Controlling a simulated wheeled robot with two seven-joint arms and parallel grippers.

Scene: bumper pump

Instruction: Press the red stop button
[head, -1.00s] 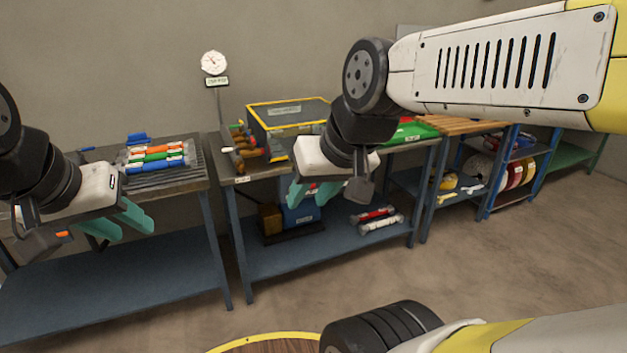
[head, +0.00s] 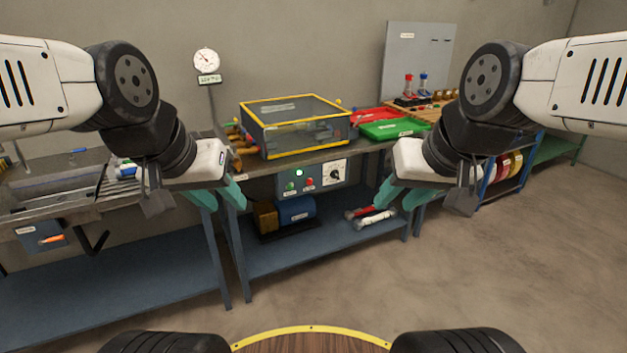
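The red stop button (head: 309,183) sits on a grey control panel (head: 322,187) below the front edge of the middle workbench. A green button (head: 290,187) is to its left and a dial (head: 334,173) to its right. My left gripper (head: 222,197) hangs to the left of the panel, its teal fingers apart and empty. My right gripper (head: 398,196) hangs to the right of the panel, its teal fingers apart and empty. Neither gripper touches the panel. The red button is in plain view between them.
A clear yellow-edged box (head: 295,125) stands on the bench above the panel, with a green tray (head: 395,129) to its right. A blue motor (head: 296,211) and tubes (head: 370,214) lie on the lower shelf (head: 330,241). A gauge (head: 206,61) stands behind. The floor in front is clear.

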